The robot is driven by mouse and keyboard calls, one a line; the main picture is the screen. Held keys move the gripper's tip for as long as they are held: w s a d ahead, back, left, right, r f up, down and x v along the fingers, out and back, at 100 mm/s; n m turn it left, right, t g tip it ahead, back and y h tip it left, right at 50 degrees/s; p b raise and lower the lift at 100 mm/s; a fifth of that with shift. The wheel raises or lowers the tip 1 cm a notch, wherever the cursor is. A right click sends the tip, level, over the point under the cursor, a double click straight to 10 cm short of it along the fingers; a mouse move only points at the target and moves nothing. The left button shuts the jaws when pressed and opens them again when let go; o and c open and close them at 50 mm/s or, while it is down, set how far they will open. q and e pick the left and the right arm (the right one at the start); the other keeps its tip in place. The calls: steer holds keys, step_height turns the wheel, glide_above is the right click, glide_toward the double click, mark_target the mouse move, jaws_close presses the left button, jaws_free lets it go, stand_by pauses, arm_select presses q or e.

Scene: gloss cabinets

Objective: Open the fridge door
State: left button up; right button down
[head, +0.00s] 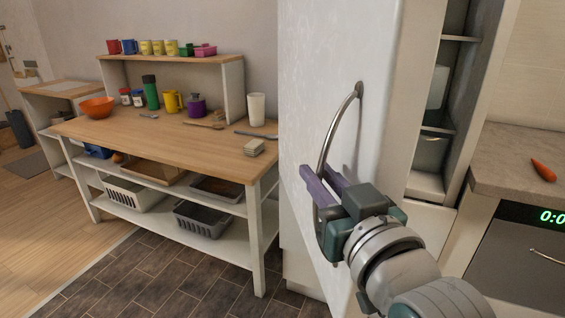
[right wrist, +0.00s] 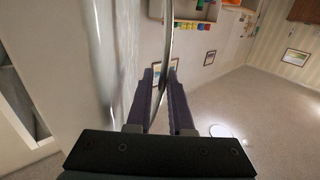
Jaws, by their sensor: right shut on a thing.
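The fridge door (head: 315,110) is a tall white panel that stands open, swung out to the left. The fridge interior (head: 436,110) shows to its right, with shelves and a bin. A curved metal handle (head: 329,135) is on the door's outer face. My right gripper (head: 322,188) is shut on the lower part of the handle, with its purple fingers around the bar. In the right wrist view the handle (right wrist: 167,45) runs between the two fingers, beside the white door. My left gripper is in neither view.
A wooden table (head: 150,137) with cups, bottles and an orange bowl (head: 97,107) stands left of the door. A counter (head: 515,160) with a carrot (head: 543,171) and an oven (head: 520,255) is at the right. Dark tiled floor (head: 140,270) is free in front of the table.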

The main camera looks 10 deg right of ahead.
steer(key=c, duration=1.1)
jaws_free()
steer(key=s, duration=0.6)
steer(key=s+d, duration=0.1)
steer(key=s, duration=0.3)
steer(key=shift+d, duration=0.1)
steer(key=shift+w, duration=0.1)
